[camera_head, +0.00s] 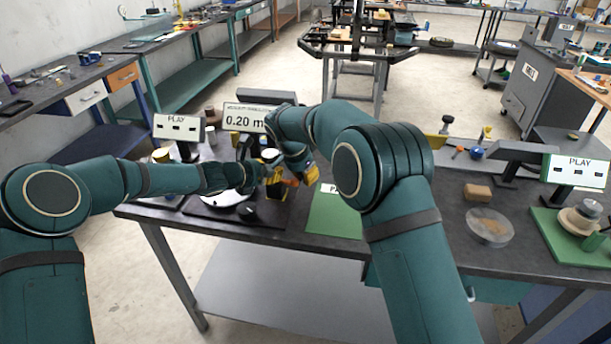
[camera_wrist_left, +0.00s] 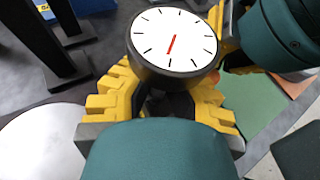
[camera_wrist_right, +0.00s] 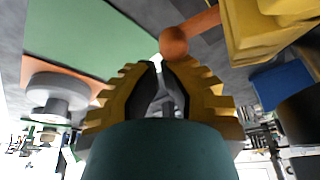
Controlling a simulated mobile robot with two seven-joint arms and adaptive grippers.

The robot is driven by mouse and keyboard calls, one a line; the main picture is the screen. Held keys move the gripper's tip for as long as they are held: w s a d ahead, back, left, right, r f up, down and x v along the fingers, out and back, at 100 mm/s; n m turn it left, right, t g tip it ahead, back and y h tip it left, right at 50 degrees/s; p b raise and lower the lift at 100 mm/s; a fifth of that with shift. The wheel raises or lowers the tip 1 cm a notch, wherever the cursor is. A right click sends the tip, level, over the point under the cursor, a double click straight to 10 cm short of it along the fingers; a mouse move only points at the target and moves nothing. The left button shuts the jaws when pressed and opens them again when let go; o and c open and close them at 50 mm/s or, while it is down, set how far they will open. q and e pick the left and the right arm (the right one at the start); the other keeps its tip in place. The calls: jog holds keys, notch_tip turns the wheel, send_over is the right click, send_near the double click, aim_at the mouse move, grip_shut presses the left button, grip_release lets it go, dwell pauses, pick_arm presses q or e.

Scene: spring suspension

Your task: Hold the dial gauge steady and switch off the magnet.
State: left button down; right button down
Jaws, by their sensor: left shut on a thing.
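The dial gauge (camera_wrist_left: 174,42) has a round white face, a red needle and a dark rim. My left gripper (camera_wrist_left: 168,98) is shut on it from below the face. In the head view, my left gripper (camera_head: 268,178) is above the dark mat's right part. An orange lever (camera_wrist_right: 194,30) with a ball end crosses the top of the right wrist view, just beyond my right fingertips (camera_wrist_right: 163,66). My right fingers are drawn close together, with nothing seen between them. Contact with the ball cannot be told. The magnet's body is mostly hidden by my arms and grippers.
A green mat (camera_head: 331,215) lies to the right, partly behind my right arm. A white disc (camera_wrist_left: 38,145) lies close to my left gripper.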

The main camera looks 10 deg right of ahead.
jog(key=shift+w+a, duration=0.1)
jog(key=shift+w, duration=0.05)
dwell(0.7)
jog(key=shift+w+a, duration=0.3)
jog(key=shift+w, duration=0.25)
jog(key=shift+w+d, duration=0.2)
jog(key=shift+d, duration=0.05)
jog(key=shift+w+d+r, duration=0.2)
jog(key=shift+w+d, duration=0.4)
jog(key=shift+d, duration=0.05)
jog(key=shift+w+d+r, duration=0.2)
jog(key=shift+w+d, duration=0.35)
jog(key=shift+d, duration=0.05)
jog(key=v, duration=0.9)
jog(key=shift+s+r, duration=0.2)
jog(key=shift+s, duration=0.05)
